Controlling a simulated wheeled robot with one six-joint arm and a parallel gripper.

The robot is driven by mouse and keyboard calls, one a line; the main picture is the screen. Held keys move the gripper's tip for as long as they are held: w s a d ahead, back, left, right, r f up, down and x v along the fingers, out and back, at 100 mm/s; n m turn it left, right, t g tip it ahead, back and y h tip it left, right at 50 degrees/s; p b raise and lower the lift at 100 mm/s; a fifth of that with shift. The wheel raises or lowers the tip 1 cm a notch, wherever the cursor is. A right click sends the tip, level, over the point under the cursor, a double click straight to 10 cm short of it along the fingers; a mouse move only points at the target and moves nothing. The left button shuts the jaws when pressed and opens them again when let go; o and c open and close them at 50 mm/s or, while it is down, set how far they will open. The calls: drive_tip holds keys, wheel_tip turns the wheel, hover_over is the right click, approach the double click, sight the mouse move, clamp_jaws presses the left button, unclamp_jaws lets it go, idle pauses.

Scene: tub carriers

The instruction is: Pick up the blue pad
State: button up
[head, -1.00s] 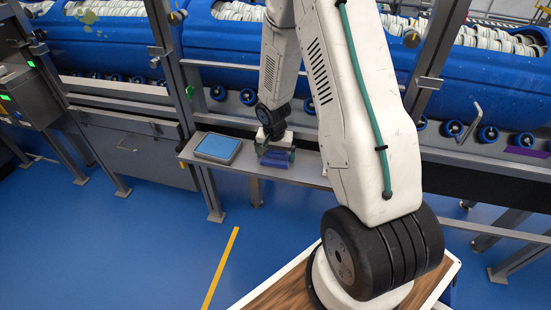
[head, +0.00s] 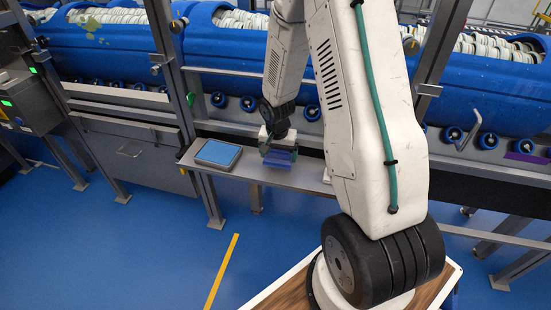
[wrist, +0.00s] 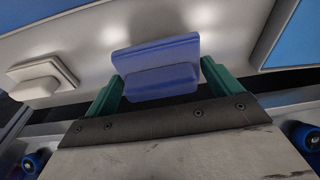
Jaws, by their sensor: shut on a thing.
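The blue pad (head: 281,158) is a violet-blue plate with a raised block on it. In the wrist view the pad (wrist: 155,54) has its block between the two green fingers of my gripper (wrist: 160,80). My gripper (head: 279,148) is shut on the block and hangs over the grey metal shelf (head: 255,172) in the head view. The pad looks close to the shelf surface; any gap beneath it is hard to tell.
A grey tray with a light blue top (head: 218,154) lies on the shelf left of the pad. A white pad of similar shape (wrist: 42,78) lies on the other side. A metal post (head: 178,90) stands behind the shelf. Big blue tubs line the back.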

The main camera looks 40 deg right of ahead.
drive_tip(key=s+d, duration=0.2)
drive_tip(key=s, duration=0.2)
drive_tip(key=s+d, duration=0.2)
drive_tip(key=s, duration=0.3)
drive_tip(key=s+d+r, duration=0.1)
drive_tip(key=s+d, duration=0.1)
drive_tip(key=s, duration=0.2)
drive_tip(key=shift+s+r, duration=0.1)
drive_tip(key=shift+s, duration=0.3)
drive_tip(key=shift+o, duration=0.6)
drive_tip(key=shift+w, duration=0.1)
